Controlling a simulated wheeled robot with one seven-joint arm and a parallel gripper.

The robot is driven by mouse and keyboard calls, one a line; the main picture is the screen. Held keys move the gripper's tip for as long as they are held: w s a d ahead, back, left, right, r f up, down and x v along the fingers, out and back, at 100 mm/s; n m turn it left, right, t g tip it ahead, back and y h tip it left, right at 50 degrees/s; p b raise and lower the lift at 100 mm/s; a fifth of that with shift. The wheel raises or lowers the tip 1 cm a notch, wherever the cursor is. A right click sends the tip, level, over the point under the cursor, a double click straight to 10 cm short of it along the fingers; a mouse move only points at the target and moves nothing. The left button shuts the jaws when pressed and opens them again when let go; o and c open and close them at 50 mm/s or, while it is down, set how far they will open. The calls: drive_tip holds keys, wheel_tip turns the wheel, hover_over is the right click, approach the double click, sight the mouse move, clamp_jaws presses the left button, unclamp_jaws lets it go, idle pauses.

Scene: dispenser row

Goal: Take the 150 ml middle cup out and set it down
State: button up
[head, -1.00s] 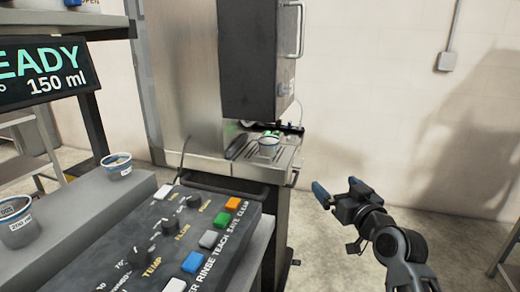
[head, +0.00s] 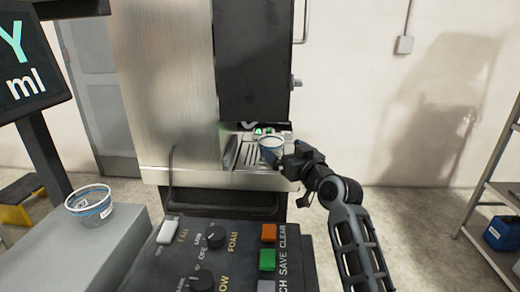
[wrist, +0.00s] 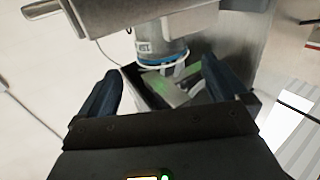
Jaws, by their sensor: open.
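A small clear cup (head: 271,149) with a blue band stands on the slotted drip tray (head: 247,158) of the steel dispenser. In the wrist view the cup (wrist: 160,50) shows its blue band and part of a printed label. My gripper (head: 290,158) is beside the cup's right side in the head view and overlaps its edge there. In the wrist view my gripper (wrist: 162,72) has its two dark blue fingers spread wide, with the cup between and beyond them. I see no grip on the cup, and contact is not clear.
Another clear cup (head: 90,205) stands on the grey counter at left. A control panel (head: 225,255) with knobs and coloured buttons is in front. The dispenser's dark upper housing (head: 253,60) overhangs the tray. A shelf (head: 490,215) stands at the far right; floor between is clear.

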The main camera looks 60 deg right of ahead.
sight(266, 137)
drive_tip(key=shift+f+p+x, duration=0.1)
drive_tip(key=shift+p+x, duration=0.3)
drive_tip(key=shift+x, duration=1.4)
drive_tip(key=shift+f+p+x, duration=0.15)
drive_tip(key=shift+p+x, duration=0.2)
drive_tip(key=shift+x, duration=1.45)
drive_tip(key=shift+a, duration=0.1)
drive_tip(key=shift+c, duration=0.4)
drive_tip(key=c, duration=1.2)
drive_tip(key=shift+r, duration=0.15)
